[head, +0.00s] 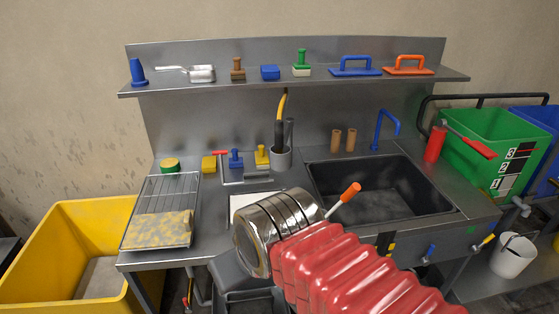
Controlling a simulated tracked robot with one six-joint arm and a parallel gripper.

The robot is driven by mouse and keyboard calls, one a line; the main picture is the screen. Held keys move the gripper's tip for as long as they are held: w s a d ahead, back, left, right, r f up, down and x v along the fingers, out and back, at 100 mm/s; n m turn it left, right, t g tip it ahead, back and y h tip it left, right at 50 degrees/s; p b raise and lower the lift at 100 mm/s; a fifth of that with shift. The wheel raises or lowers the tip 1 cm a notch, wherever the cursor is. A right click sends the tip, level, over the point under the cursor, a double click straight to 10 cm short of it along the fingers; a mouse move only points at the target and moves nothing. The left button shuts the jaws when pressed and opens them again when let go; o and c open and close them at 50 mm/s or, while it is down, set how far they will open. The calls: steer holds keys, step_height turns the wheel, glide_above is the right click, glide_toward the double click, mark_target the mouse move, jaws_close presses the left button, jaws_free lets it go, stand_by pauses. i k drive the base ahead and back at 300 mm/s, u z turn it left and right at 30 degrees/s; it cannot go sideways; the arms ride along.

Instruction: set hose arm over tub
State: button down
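My arm, with red bellows and a silver ringed end, reaches in from the lower right and covers the bench in front of the tub. My gripper's fingers do not show.
An orange-tipped rod (348,193) sticks out beside my arm near the tub's front left. A red cylinder (435,144) stands right of the tub. Two brown cylinders (350,140) stand behind it. A grey cup (281,160) holds tools. A shelf (225,85) overhangs the back.

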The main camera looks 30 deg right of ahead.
mark_target(280, 163)
steer(key=u, duration=0.4)
steer(key=k, duration=1.25)
steer(key=u, duration=1.1)
steer(key=i, duration=1.35)
steer(key=z, duration=0.55)
steer(key=i, duration=0.5)
steer(key=z, duration=0.25)
